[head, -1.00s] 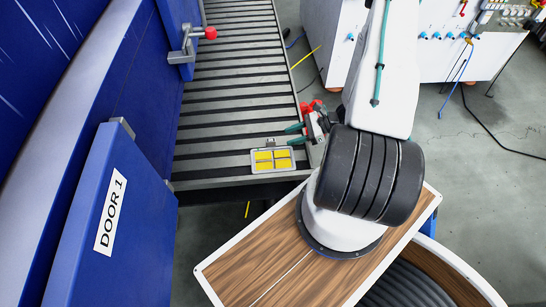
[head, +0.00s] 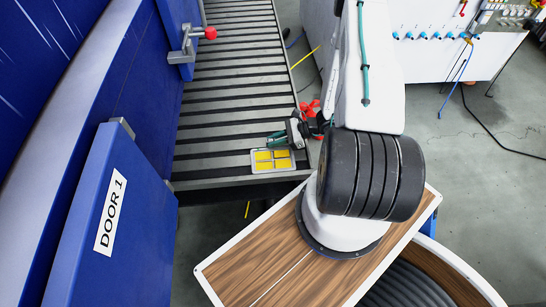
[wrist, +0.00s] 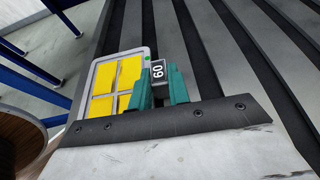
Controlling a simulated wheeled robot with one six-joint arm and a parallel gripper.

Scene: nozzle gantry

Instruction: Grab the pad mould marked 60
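The pad mould marked 60 is a grey tray (head: 253,167) with several yellow pads, lying flat at the near end of the roller conveyor. In the wrist view the mould (wrist: 91,98) shows left of the fingers, with its dark block reading "60" (wrist: 158,71) between them. My gripper (head: 277,138) has teal fingers and reaches in from the right at the mould's far side. In the wrist view the gripper (wrist: 160,84) has a finger close against each side of the block and looks shut on it. The lower part of the block is hidden.
The conveyor (head: 235,80) runs away from me, its rollers clear beyond the mould. A blue machine with an open door marked DOOR 1 (head: 110,215) stands at left. A red-knobbed handle (head: 210,33) juts over the conveyor's left edge. A white cabinet (head: 440,55) stands at back right.

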